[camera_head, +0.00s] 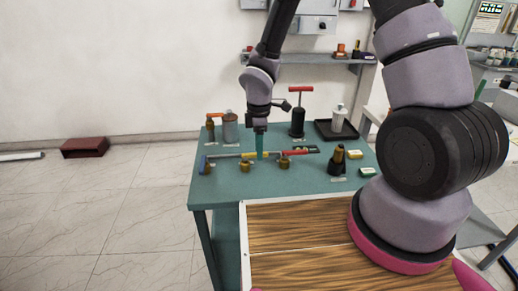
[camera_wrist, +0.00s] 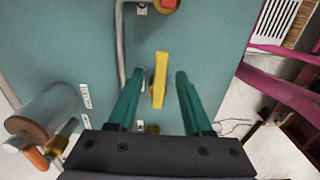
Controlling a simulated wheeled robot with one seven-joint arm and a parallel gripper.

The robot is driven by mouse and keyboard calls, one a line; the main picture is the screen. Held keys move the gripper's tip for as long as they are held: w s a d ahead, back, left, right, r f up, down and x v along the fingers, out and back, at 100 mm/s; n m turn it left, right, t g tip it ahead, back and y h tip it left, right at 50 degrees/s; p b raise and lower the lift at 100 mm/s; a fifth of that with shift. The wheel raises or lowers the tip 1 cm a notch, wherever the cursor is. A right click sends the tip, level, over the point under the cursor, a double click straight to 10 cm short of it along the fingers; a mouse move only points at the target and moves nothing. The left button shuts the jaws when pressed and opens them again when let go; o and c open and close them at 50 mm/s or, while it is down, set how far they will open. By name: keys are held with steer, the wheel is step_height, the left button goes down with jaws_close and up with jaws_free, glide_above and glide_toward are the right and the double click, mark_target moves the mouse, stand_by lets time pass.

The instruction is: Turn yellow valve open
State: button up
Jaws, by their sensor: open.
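The yellow valve handle (camera_wrist: 160,80) is a narrow bar. In the wrist view it lies lengthwise between the two teal fingers of my gripper (camera_wrist: 158,74), with a gap on each side. In the head view my gripper (camera_head: 261,146) points down over the middle of the valve pipe on the green table. There the yellow handle (camera_head: 248,155) is small and partly hidden by the fingers. My gripper is open and holds nothing. Whether the fingertips are level with the handle is hard to tell.
A red handle (camera_head: 294,152) and a blue handle (camera_head: 204,165) sit on either side along the pipe. The green table (camera_head: 225,190) also holds a grey cylinder (camera_head: 230,127), a black pump with a red handle (camera_head: 298,115), a dark bottle (camera_head: 337,160) and a black tray (camera_head: 322,131).

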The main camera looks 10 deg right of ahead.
steer(key=shift+f, duration=0.1)
jaws_close()
stand_by(1.4)
